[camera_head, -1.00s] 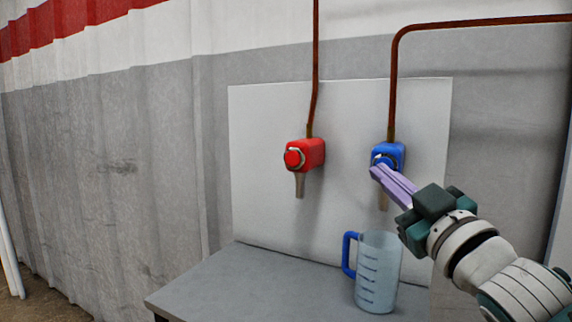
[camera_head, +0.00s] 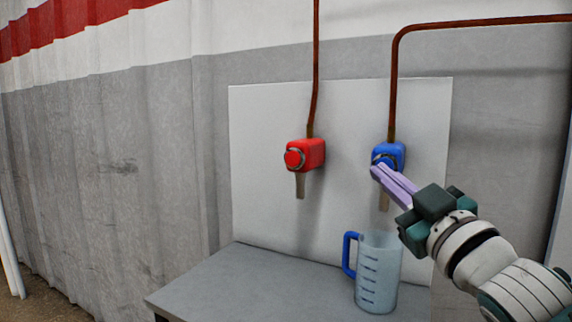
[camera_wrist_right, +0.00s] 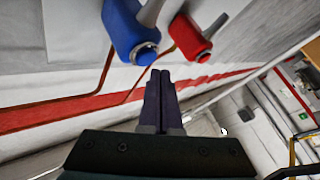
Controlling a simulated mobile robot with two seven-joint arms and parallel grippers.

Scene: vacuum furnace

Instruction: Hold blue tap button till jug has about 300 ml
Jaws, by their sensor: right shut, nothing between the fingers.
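The blue tap (camera_head: 394,153) is on a white panel, with a copper pipe above and a spout below. My right gripper (camera_head: 376,172) is shut and empty, its lilac fingertips in front of the blue tap's button; I cannot tell whether they press it. In the right wrist view, the shut fingers (camera_wrist_right: 160,75) point toward the blue tap (camera_wrist_right: 128,25), close to its button (camera_wrist_right: 146,54). The clear jug (camera_head: 378,275), with a blue handle and level marks, stands upright below the blue tap. I cannot make out a water level or stream. My left gripper is not in view.
A red tap (camera_head: 312,154) is mounted left of the blue one and also shows in the right wrist view (camera_wrist_right: 186,38). The grey table (camera_head: 235,285) is clear left of the jug. A corrugated wall (camera_head: 110,170) stands at the left.

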